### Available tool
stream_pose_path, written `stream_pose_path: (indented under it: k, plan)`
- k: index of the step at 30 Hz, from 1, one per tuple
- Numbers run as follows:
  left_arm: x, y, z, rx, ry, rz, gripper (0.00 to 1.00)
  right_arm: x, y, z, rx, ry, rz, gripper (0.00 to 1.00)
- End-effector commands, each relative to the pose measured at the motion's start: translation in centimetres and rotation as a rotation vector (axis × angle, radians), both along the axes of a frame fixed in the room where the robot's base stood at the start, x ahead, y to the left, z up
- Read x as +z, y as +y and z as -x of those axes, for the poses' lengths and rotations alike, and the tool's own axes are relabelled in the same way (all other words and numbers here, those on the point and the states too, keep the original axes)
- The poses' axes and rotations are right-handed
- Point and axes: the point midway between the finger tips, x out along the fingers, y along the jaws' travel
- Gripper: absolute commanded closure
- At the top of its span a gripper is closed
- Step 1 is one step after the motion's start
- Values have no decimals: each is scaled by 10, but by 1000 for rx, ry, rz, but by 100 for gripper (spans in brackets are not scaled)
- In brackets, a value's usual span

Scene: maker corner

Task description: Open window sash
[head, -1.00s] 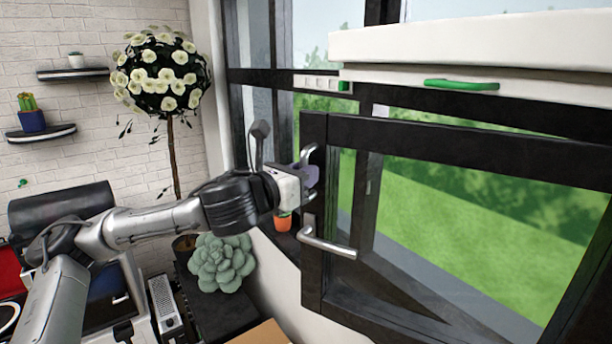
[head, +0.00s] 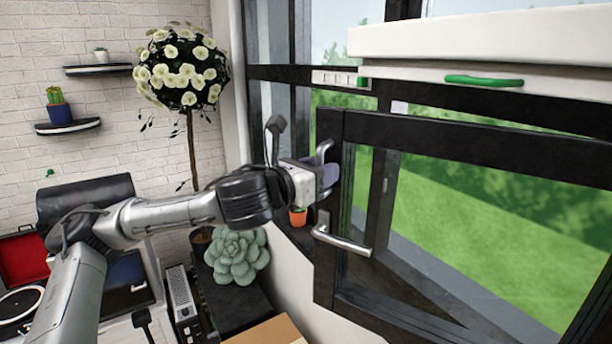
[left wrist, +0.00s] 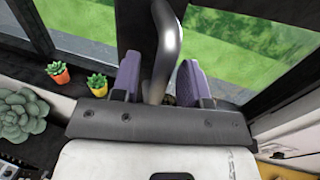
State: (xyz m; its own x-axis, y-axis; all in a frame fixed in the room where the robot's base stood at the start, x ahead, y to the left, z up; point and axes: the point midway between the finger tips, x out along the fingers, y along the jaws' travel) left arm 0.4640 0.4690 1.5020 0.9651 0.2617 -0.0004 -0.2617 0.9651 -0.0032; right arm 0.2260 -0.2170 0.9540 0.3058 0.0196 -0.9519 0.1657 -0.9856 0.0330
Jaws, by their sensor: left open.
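The window sash (head: 329,275) has a black frame and clear glass and stands ajar, its free left edge swung into the room. A silver lever handle (head: 345,241) sits low on its left stile. A silver pull handle (head: 322,150) is higher up on the same stile. My left gripper (head: 326,174) is at this pull handle. In the left wrist view the handle bar (left wrist: 164,50) passes between the two purple finger pads of the gripper (left wrist: 162,78), which are apart. The right gripper is in no view.
A white box with a green handle (head: 484,81) juts out above the sash. Small potted succulents (left wrist: 97,84) stand on the sill. A large succulent (head: 237,256) sits below on a dark surface. A flowering tree (head: 190,70) stands behind my arm.

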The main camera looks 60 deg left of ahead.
Motion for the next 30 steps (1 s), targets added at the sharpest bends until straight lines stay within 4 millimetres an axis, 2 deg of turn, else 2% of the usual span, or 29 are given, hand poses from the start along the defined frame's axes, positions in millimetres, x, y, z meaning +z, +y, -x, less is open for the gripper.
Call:
stream_pose_path:
  k: [8, 15, 24, 30]
  plan:
    - [-4, -5, 20, 0, -3, -9, 59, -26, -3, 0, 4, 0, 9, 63]
    - [-3, -15, 59, 3, -4, -7, 59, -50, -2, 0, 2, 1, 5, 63]
    - [-1, -28, 106, 2, -4, -5, 59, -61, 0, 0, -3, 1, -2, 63]
    - [0, -34, 124, 0, -1, -2, 59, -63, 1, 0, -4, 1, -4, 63]
